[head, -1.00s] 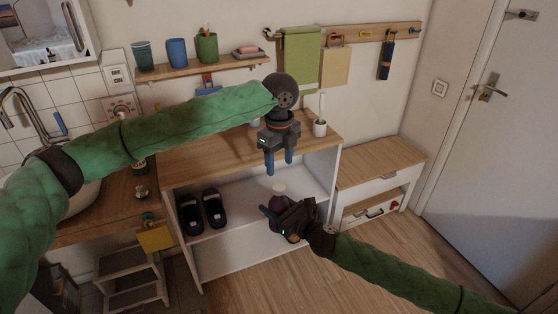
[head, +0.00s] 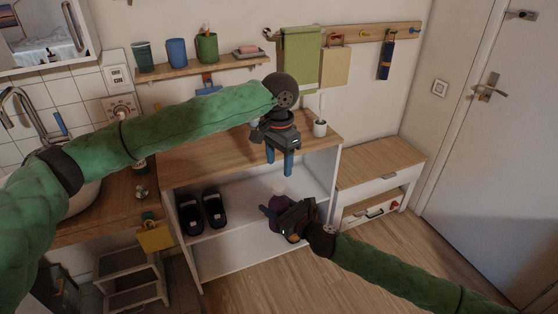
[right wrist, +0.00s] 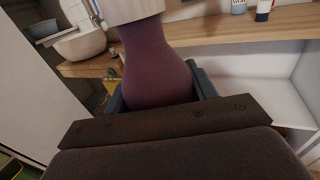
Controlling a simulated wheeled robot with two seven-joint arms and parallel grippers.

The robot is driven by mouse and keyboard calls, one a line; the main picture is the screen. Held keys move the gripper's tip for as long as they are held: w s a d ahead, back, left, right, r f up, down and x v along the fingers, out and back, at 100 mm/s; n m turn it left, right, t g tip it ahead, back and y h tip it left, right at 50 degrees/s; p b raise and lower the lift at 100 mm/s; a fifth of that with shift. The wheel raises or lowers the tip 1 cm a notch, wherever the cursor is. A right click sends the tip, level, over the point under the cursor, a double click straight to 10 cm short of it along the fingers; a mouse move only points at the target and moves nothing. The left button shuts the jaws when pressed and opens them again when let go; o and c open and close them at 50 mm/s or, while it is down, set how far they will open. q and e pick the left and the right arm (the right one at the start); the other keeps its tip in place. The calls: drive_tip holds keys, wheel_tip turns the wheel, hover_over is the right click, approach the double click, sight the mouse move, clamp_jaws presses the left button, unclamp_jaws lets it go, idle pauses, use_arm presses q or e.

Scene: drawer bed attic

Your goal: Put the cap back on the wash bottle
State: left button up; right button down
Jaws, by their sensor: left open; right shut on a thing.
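The wash bottle (head: 275,202) is purple and upright in front of the white shelf unit. My right gripper (head: 272,212) is shut on its body, and the right wrist view shows the purple bottle (right wrist: 155,65) between the jaws. A pale cap-like piece (head: 278,188) sits on top of the bottle; its lower part shows in the right wrist view (right wrist: 128,10). How firmly it is seated I cannot tell. My left gripper (head: 280,172) is open, pointing down just above the bottle top, with nothing visible between its fingers.
The white shelf unit (head: 190,258) with a wooden top stands behind the bottle, dark slippers (head: 203,210) on its shelf. A low drawer bench (head: 380,160) is to the right. A step stool (head: 132,280) is at the left. Floor at the front right is clear.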

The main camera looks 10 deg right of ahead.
sight(279, 186)
use_arm(q)
drive_tip(key=n, duration=0.5)
drive_tip(key=shift+n, duration=0.4)
drive_tip(key=shift+f, duration=4)
drive_tip(key=c, duration=1)
